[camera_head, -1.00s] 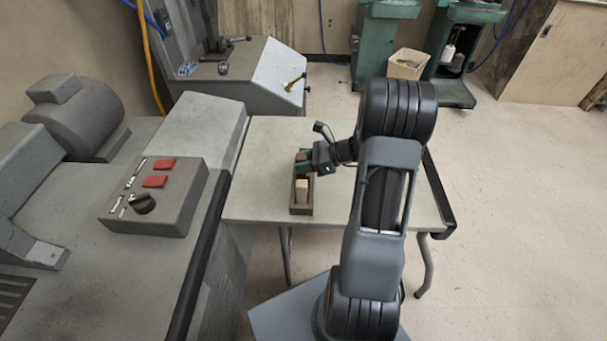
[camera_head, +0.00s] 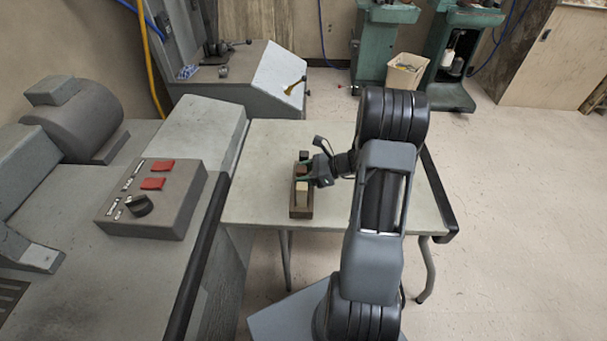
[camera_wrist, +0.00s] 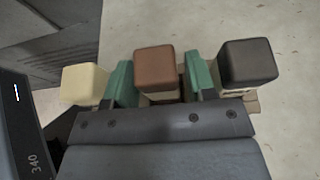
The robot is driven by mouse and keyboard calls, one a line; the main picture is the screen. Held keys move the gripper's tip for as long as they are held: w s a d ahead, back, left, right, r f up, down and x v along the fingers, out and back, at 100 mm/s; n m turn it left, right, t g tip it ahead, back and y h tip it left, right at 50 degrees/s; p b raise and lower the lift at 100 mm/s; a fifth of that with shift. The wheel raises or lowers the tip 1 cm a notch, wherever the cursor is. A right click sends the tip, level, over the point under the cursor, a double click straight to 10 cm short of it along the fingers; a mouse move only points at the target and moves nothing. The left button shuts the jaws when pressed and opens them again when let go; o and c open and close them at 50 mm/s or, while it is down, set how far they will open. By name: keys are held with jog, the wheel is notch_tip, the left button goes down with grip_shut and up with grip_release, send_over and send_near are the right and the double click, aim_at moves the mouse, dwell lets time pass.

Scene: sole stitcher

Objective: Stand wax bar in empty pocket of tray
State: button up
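The narrow brown tray (camera_head: 301,212) lies on the table. A cream bar (camera_head: 302,187) stands in its near end and a dark bar (camera_head: 305,155) at its far end. A brown wax bar (camera_head: 301,170) stands upright between them. In the wrist view the cream bar (camera_wrist: 84,83), brown bar (camera_wrist: 155,68) and dark bar (camera_wrist: 248,63) form a row. My gripper (camera_wrist: 160,82) has its green fingers on either side of the brown bar, with narrow gaps visible on both sides. The gripper also shows in the head view (camera_head: 303,172). The brown bar's base is mostly hidden.
The pale table (camera_head: 390,205) is clear right of the tray. A grey machine with a control box (camera_head: 152,200) stands close on the left. Another grey machine (camera_head: 245,80) is behind the table. A bin (camera_head: 404,70) stands on the floor farther back.

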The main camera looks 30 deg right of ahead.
jog(key=shift+o, duration=0.5)
jog(key=shift+r, duration=0.1)
jog(key=shift+s+d+r, duration=0.1)
jog(key=shift+d+r, duration=0.05)
jog(key=p+v, duration=0.2)
jog(key=v, duration=0.9)
jog(key=s+a+r+n+g+h, duration=0.2)
jog(key=s+a+r+n+h, duration=0.3)
jog(key=a+n, duration=0.4)
jog(key=s+a+r+n+g+h, duration=0.1)
jog(key=s+a+r+n+h, duration=0.4)
jog(key=n, duration=0.9)
jog(key=shift+s+a+r+n+g+h, duration=0.3)
jog(key=shift+a+h, duration=0.7)
jog(key=shift+a, duration=1.05)
